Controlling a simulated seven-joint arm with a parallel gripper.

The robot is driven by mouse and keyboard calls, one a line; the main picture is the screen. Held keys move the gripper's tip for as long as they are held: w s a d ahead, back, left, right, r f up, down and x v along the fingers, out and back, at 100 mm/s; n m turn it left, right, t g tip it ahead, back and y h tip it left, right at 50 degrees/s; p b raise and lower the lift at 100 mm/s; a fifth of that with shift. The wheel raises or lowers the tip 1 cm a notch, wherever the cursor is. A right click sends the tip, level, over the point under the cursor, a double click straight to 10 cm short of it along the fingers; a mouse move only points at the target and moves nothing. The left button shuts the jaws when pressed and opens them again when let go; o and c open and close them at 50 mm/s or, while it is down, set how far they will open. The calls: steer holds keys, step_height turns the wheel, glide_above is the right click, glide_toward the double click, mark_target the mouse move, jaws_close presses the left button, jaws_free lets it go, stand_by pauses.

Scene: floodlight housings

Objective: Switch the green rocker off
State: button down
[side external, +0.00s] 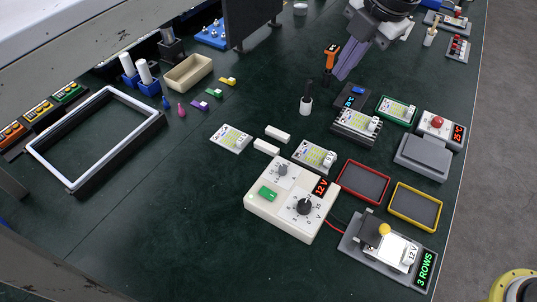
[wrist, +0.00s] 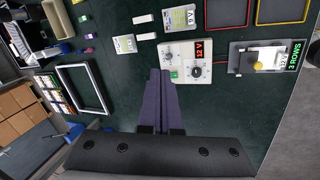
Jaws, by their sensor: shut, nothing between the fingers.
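The green rocker (side external: 268,193) sits on the top face of a white supply box (side external: 256,206), beside two dark-marked knobs and a red display reading 12 V. I cannot tell the rocker's tilt. The wrist view also shows the rocker (wrist: 174,75) on the box (wrist: 190,48), just right of my fingertips in the picture. My gripper (side external: 341,76) has long purple fingers, shut and empty. In the side view it is high and toward the back, well apart from the box. The wrist view shows the shut fingers (wrist: 160,73) pointing toward the box.
A red wire joins the box to a grey fixture (side external: 353,247) with a 3 ROWS display. Red (side external: 343,186) and yellow (side external: 394,209) framed trays lie right of the box. Small boards stand behind it. A white-rimmed frame (side external: 71,184) lies left; the table between is clear.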

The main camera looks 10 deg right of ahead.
steer(key=s+a+f+n+g, duration=0.1)
steer(key=a+f+n, duration=0.1)
steer(key=a+f, duration=0.75)
steer(key=n+g, duration=0.1)
glide_above(263, 191)
steer(key=s+d, duration=0.1)
steer(key=s, duration=0.1)
steer(key=shift+h, duration=0.4)
steer(key=f, duration=0.4)
steer(key=shift+w+d, duration=0.2)
steer(key=shift+f, duration=0.1)
steer(key=f, duration=0.8)
steer(key=w+a+f, duration=0.1)
steer(key=f, duration=0.3)
steer(key=shift+f, duration=0.3)
steer(key=shift+w+f, duration=0.1)
steer(key=shift+f, duration=0.5)
steer(key=shift+a+f, duration=0.1)
